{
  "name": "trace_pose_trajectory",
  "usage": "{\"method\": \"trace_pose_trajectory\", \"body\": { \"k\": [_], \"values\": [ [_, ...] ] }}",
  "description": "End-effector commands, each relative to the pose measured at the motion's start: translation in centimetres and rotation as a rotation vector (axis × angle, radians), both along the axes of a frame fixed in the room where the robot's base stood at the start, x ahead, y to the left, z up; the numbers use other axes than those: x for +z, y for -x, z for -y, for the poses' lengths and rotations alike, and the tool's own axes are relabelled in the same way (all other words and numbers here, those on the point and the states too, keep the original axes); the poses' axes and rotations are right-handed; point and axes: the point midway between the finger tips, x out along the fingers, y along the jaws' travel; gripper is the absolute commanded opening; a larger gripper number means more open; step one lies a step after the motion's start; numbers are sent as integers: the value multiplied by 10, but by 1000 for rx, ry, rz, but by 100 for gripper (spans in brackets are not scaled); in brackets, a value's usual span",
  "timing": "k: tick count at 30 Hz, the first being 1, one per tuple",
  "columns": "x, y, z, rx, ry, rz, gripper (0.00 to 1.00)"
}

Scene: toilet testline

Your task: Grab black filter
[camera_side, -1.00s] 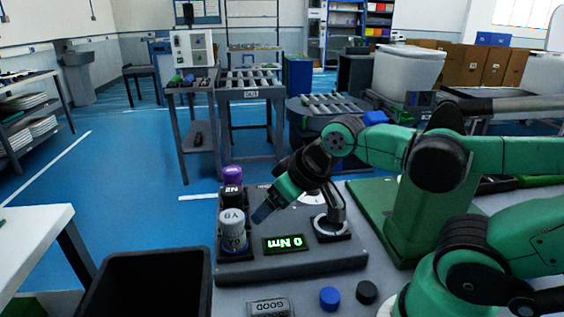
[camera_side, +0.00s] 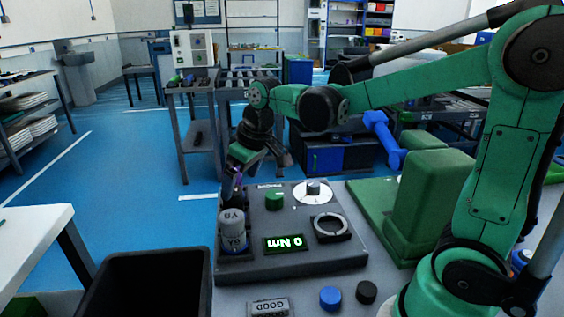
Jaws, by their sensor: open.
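My gripper (camera_side: 234,185) points down over the back of this holder, close to the dark cylinder. It is open. A trace of purple shows beside its fingertips. I cannot tell whether the fingers touch or surround anything.
A black bin (camera_side: 150,284) stands at front left. Blue (camera_side: 329,298) and black (camera_side: 366,292) caps lie in front.

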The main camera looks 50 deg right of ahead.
Motion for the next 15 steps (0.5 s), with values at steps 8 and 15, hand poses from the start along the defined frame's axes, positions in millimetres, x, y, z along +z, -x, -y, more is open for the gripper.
{"method": "trace_pose_trajectory", "body": {
  "k": [8,15],
  "values": [
    [-21,-30,10,51,-6,-78,94],
    [-43,-37,10,56,-6,-84,94]
  ]
}}
